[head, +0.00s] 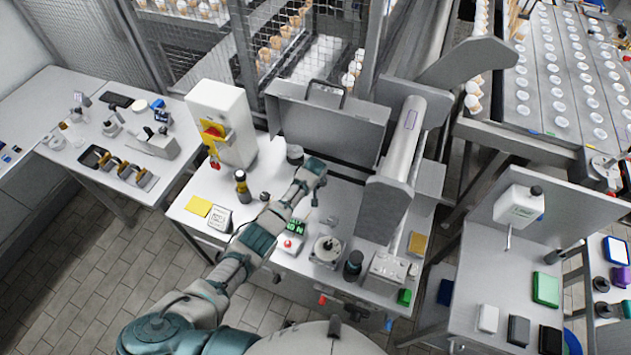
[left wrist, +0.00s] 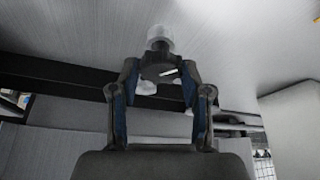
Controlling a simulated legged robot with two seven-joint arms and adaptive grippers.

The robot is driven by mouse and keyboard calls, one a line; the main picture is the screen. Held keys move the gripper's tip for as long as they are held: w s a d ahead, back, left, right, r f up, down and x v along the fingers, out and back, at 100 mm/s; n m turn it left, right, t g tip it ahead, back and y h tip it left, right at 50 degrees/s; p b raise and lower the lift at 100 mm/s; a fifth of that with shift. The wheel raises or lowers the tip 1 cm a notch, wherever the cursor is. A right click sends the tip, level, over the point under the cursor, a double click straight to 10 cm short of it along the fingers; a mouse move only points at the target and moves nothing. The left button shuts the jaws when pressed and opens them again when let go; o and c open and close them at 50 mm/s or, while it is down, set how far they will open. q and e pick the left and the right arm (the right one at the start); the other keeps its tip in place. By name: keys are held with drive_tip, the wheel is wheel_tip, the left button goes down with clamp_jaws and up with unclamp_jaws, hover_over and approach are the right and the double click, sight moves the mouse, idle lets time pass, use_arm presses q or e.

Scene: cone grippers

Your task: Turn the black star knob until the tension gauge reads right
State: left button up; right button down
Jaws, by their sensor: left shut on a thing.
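My left gripper (head: 316,166) reaches over the bench at the base of the grey upright panel. In the left wrist view, its two fingers (left wrist: 160,80) are closed around the black knob (left wrist: 160,66), which has a white mark line across its face. A pale cylindrical part shows just beyond the knob. In the head view the knob is hidden by the gripper. My right gripper is not in view.
A large metal roller (head: 405,140) stands right of the gripper.

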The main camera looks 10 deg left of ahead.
use_arm(q)
drive_tip(key=shift+d+n, duration=0.1)
drive_tip(key=shift+n, duration=0.5)
drive_tip(key=shift+y, duration=0.3)
drive_tip(key=o, duration=1.1)
drive_tip(key=shift+o, duration=0.2)
drive_tip(key=v, duration=1.1)
drive_tip(key=shift+r, duration=0.4)
drive_tip(key=shift+d, duration=0.1)
